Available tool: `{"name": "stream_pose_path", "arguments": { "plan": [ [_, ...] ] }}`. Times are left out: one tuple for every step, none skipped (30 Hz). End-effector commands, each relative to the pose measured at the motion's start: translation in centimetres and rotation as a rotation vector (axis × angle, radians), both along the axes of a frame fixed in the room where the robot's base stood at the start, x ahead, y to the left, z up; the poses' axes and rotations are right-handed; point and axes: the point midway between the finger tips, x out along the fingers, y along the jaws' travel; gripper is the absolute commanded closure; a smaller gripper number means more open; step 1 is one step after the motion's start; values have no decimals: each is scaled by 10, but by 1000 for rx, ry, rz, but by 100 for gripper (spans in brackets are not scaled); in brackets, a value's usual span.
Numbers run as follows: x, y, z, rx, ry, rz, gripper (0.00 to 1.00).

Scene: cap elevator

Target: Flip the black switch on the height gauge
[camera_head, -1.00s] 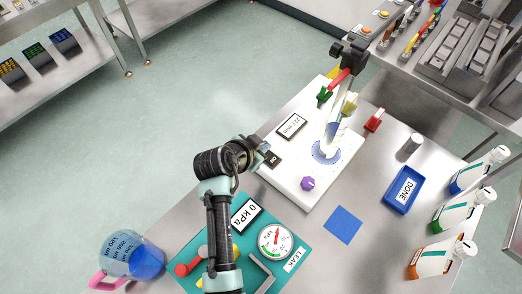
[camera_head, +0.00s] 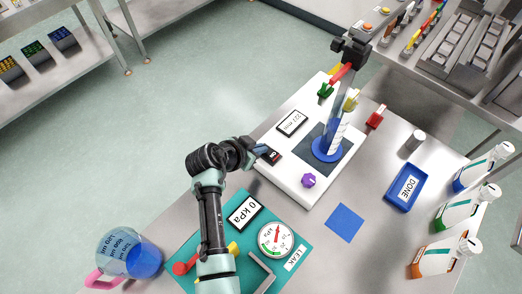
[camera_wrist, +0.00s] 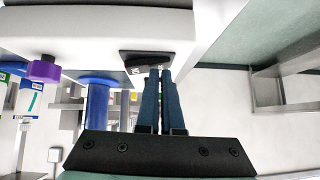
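The height gauge has a white base (camera_head: 309,186) with a display (camera_head: 292,123), a purple knob (camera_head: 308,180) and a blue column (camera_head: 328,140) on a dark square plate. The black switch (camera_head: 272,154) sits at the base's left edge, with a bit of red showing on it. My gripper (camera_head: 262,149) is right beside the switch. In the wrist view, the two blue fingers of my gripper (camera_wrist: 160,72) lie close together, with nothing between them. Their tips overlap the black switch (camera_wrist: 140,62); I cannot tell whether they touch it.
A teal leak tester (camera_head: 292,236) with a dial lies in front of the gauge. A measuring jug (camera_head: 130,252) stands at the lower left. A blue DONE tray (camera_head: 405,187), a blue square (camera_head: 345,222) and several bottles (camera_head: 468,207) are on the right.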

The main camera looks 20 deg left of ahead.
Motion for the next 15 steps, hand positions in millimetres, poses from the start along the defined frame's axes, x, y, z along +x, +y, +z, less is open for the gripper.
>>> {"name": "stream_pose_path", "arguments": {
  "plan": [
    [-2,-2,-3,5,6,-2,100],
    [-2,-2,-3,5,7,-4,100],
    [-2,-3,-3,6,8,-4,100],
    [-2,-3,-3,6,8,-4,100],
    [-3,-3,-4,6,8,-4,100],
    [-3,-3,-4,6,9,-4,100],
    [-3,-3,-4,6,9,-4,100],
    [-3,-4,-3,6,10,-4,100],
    [-4,-5,-3,6,10,-4,100],
    [-4,-6,-3,6,10,-4,100],
    [-5,-7,-3,6,11,-5,100],
    [-5,-9,-2,6,11,-6,100],
    [-6,-11,-2,6,11,-6,100],
    [-6,-13,-2,5,11,-7,100],
    [-7,-15,-1,5,13,-8,100]
  ]
}}
